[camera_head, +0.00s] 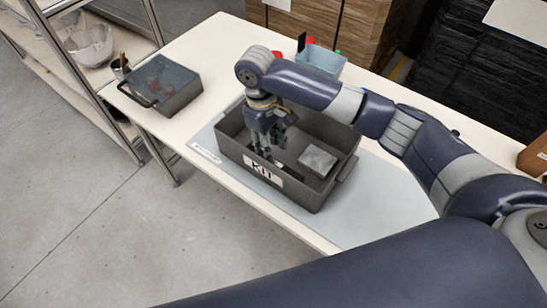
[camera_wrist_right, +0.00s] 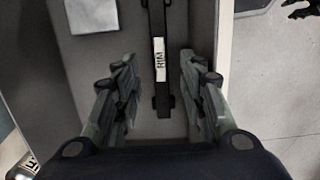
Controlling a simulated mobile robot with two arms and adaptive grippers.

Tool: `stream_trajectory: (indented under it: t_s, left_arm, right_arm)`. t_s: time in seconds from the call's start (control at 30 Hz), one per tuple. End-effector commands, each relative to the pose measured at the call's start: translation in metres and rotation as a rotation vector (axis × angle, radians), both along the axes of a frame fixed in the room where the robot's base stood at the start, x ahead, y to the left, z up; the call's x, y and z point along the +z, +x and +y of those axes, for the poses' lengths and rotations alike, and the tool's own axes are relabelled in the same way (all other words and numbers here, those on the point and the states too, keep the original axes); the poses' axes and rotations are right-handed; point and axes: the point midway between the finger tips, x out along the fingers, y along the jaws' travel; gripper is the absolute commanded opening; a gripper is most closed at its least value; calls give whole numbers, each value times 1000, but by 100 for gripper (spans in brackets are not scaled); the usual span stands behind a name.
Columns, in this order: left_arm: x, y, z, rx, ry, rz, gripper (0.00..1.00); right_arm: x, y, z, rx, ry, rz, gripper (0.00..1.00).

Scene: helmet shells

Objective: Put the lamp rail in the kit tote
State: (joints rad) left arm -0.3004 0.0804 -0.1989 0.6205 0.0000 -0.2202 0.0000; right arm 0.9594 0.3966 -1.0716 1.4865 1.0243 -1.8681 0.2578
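The kit tote (camera_head: 300,189) is a dark grey open box with a KIT label on its front wall, standing on the table. My right gripper (camera_head: 268,158) reaches down inside it. In the right wrist view a slim dark rail (camera_wrist_right: 162,92) with a white label, apparently the lamp rail, lies along the tote floor. The right gripper (camera_wrist_right: 155,85) is open, one finger on each side of the rail, with clear gaps to it. In the head view the gripper hides most of the rail. My left gripper is not recognisable in either view.
A light grey block (camera_head: 317,160) lies in the tote's right part. A dark case with a translucent lid (camera_head: 165,82) stands on the table (camera_head: 205,50) to the left. A light blue bin (camera_head: 322,60) stands behind the tote. Shelving (camera_head: 125,42) is at far left.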

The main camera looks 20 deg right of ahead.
Motion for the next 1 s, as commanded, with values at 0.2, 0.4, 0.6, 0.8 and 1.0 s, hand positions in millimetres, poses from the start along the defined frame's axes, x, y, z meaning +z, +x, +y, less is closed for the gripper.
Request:
stream_trajectory:
  t_s: [0.2, 0.4, 0.6, 0.8, 1.0]
  left_arm:
    - [-7, 1, 0, 0, 0, -2, 40]
    - [-8, 1, 0, -1, 0, -2, 40]
    - [-8, 1, 0, -1, 0, -2, 40]
    - [-8, 1, -1, -1, -1, -2, 40]
    - [-8, 2, -1, -2, -1, -3, 40]
  right_arm:
    - [37, 5, 4, 1, 1, -2, 38]
    - [51, 6, 5, 0, 0, 0, 38]
    - [52, 6, 5, 0, 0, 0, 38]
    - [52, 6, 5, 1, 0, 0, 38]
    - [52, 6, 5, 1, 0, 1, 38]
